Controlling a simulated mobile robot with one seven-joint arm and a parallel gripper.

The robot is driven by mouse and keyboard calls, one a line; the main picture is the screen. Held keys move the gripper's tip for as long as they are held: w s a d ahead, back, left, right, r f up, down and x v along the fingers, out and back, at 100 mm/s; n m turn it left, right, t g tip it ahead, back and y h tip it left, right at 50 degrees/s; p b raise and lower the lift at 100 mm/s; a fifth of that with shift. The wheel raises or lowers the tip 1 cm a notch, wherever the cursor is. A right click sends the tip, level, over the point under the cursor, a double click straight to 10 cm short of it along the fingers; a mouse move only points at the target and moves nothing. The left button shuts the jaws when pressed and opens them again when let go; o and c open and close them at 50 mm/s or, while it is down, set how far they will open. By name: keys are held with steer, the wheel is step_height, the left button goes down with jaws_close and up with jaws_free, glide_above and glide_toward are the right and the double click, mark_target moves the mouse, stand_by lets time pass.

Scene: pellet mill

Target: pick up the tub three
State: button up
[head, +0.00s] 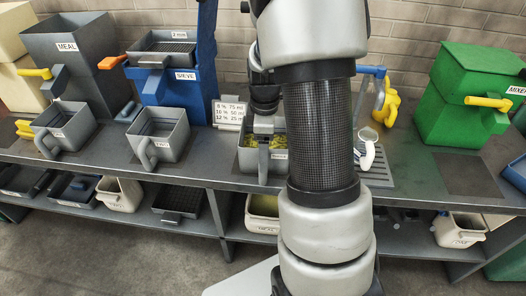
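Several grey tubs with handles stand on the bench. One (72,124) is at the left, one (170,150) is right of it, and one (246,158) in the middle holds yellow-green material. Their labels are too small for me to read, so I cannot tell which is tub three. My gripper (267,124) is over the back of the middle tub, partly hidden behind my own arm. I cannot tell whether its fingers touch that tub or whether they are open. The tub's right side is partly covered by my arm.
The meal hopper (68,48) and blue sieve unit (178,86) stand at back left, the green mixer (455,110) at right. A small sign (229,112) and a white jug (368,148) are near the middle tub. Cream tubs (120,194) (460,231) sit on the lower shelf.

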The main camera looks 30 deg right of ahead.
steer(key=f, duration=0.9)
steer(key=shift+a+f+b, duration=0.2)
steer(key=shift+f+b, duration=0.1)
steer(key=shift+b, duration=0.1)
steer(key=shift+w, duration=0.1)
steer(key=c, duration=1.5)
step_height(320, 180, up, 10)
steer(key=shift+r+p, duration=0.1)
steer(key=shift+p, duration=0.45)
steer(key=o, duration=0.7)
jaws_close()
